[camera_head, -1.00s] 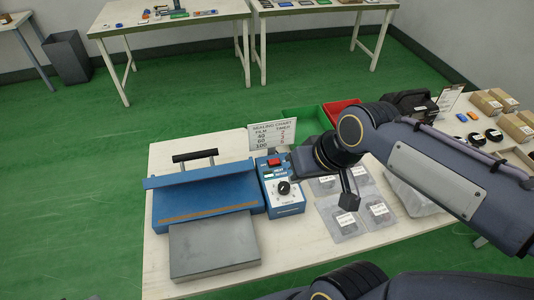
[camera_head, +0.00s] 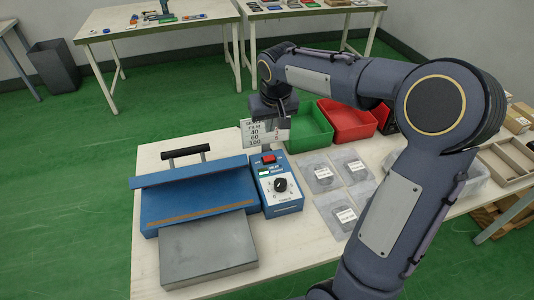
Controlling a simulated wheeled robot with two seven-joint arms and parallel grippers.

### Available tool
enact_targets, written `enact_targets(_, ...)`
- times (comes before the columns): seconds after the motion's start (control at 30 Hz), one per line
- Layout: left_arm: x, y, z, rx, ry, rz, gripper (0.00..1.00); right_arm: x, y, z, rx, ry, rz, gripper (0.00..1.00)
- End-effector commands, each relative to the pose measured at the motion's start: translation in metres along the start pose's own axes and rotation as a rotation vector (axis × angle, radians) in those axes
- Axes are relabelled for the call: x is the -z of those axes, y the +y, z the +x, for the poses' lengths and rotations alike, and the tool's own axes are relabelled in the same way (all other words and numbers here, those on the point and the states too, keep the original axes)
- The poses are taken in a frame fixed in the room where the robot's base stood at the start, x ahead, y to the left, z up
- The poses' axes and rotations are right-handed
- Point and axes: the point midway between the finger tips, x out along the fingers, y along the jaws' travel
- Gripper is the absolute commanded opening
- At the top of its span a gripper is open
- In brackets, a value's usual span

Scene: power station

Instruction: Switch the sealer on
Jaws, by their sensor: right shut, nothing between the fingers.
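The sealer is a blue machine (camera_head: 165,212) with a black handle on its raised lid, at the left of the table. Its blue control box (camera_head: 284,205) stands at its right side, with a red switch (camera_head: 268,158) at the back of the top panel and a dark knob (camera_head: 280,184). I cannot tell the switch's position. My right gripper (camera_head: 283,133) points down behind the control box, in front of the sign, shut and empty, apart from the switch in the picture. My left gripper is not in view.
A settings sign (camera_head: 252,133) stands behind the box, partly hidden by my right gripper. A green bin (camera_head: 309,128) and a red bin (camera_head: 352,122) are at the back. Several clear bags (camera_head: 321,173) lie right of the box. A grey plate (camera_head: 208,250) is in front of the sealer.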

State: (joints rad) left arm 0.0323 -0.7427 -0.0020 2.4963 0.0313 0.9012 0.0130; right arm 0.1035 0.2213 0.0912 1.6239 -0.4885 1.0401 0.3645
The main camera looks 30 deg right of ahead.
Motion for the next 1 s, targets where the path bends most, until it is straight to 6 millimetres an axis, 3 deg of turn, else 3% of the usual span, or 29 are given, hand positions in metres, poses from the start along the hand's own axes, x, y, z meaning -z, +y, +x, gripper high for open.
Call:
enact_targets(0.23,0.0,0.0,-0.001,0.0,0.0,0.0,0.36,0.0,0.0,0.016,-0.001,-0.003,-0.001,0.0)
enact_targets(0.7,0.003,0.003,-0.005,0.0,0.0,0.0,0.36,-0.004,0.0,0.11,0.0,-0.005,0.0,0.0)
enact_targets(1.0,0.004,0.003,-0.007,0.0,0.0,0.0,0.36,-0.011,0.0,0.137,0.0,-0.001,0.0,0.0)
